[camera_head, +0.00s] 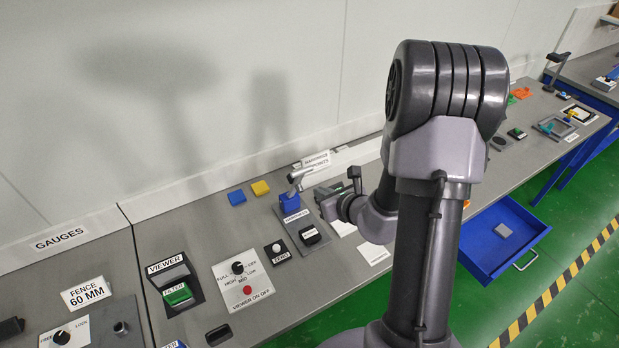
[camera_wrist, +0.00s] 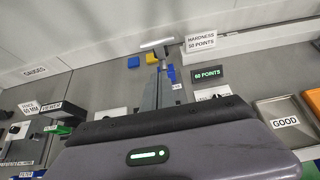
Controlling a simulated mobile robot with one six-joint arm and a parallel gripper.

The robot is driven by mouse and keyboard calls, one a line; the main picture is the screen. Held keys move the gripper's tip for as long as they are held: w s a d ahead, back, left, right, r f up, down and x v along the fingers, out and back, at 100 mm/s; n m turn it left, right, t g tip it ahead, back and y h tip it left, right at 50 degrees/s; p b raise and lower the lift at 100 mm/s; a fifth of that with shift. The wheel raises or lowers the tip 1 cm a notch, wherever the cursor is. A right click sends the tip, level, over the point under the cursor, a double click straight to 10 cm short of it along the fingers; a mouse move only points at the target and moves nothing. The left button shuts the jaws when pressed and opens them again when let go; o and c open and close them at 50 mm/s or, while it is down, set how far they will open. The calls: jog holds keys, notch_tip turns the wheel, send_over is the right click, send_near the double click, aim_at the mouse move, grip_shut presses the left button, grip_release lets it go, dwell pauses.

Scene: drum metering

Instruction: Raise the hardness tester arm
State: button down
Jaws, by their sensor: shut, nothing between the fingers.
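The hardness tester has a blue body (camera_head: 289,204) on a dark plate against the back of the bench. Its pale grey arm (camera_head: 300,174) sticks out above the body, tilted slightly up to the right in the head view. In the wrist view the arm shows as a light bar (camera_wrist: 156,43) on a thin post, beyond my fingertips. My gripper (camera_wrist: 159,72) is shut and empty, its fingers pointing toward the tester's post. Whether they touch it I cannot tell. In the head view my forearm and wrist hide much of the area right of the tester.
A sign reading HARDNESS 50 POINTS (camera_wrist: 201,40) stands behind; a display reads 60 POINTS (camera_wrist: 207,75). Blue (camera_head: 236,197) and yellow (camera_head: 260,188) blocks lie left of the tester. A ZERO knob (camera_head: 276,247) is in front. A GOOD tray (camera_wrist: 284,123) is at right.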

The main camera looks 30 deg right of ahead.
aim_at(305, 169)
jog(key=w, duration=0.2)
jog(key=w+f, duration=0.1)
jog(key=w, duration=0.2)
jog(key=w+p, duration=0.1)
jog(key=w, duration=0.2)
jog(key=shift+d+f, duration=0.2)
jog(key=shift+f, duration=0.05)
jog(key=shift+s, duration=0.1)
jog(key=shift+a, duration=0.1)
jog(key=shift+w+r+p, duration=0.4)
jog(key=shift+w+r, duration=0.35)
jog(key=shift+w, duration=0.6)
